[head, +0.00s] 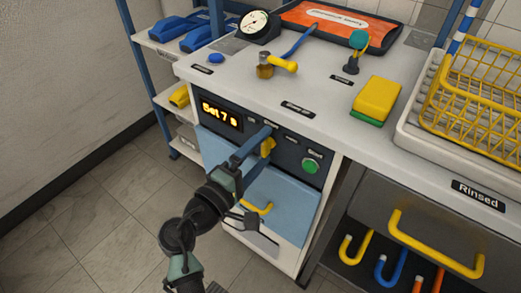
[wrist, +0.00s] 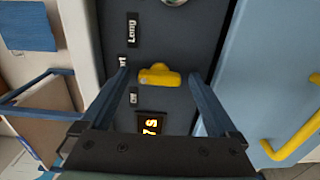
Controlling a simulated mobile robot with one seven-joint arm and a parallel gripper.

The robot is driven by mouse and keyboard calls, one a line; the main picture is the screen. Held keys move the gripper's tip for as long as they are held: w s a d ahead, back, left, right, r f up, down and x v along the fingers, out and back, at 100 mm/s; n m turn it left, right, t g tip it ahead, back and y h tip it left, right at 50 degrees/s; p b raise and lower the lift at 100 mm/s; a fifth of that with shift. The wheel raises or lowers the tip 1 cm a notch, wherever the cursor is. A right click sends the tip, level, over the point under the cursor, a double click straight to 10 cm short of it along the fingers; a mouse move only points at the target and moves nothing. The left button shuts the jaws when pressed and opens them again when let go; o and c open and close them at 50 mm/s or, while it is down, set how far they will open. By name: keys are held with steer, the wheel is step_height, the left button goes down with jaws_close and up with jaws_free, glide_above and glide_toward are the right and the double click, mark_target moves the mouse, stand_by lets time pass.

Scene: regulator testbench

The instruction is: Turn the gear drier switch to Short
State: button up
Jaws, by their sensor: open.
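The yellow switch knob (wrist: 160,76) sits on the dark control panel (wrist: 150,40). In the wrist view its bar lies roughly crosswise. The labels Off, a partly hidden one ending in "rt", and Long run along one side of it. I cannot tell exactly which label it points at. My gripper (wrist: 158,75) is open, with one blue finger on each side of the knob and visible gaps between. In the head view the knob (head: 268,146) is partly hidden by my gripper (head: 262,146).
A lit display (head: 219,114) reads "Set 7 s" beside the knob. A green button (head: 310,165) is on the panel's other side. A blue drawer with a yellow handle (head: 257,209) lies below. The worktop above holds a yellow-green sponge (head: 376,100) and a gauge (head: 253,24).

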steer(key=p+v, duration=0.2)
steer(key=v, duration=1.1)
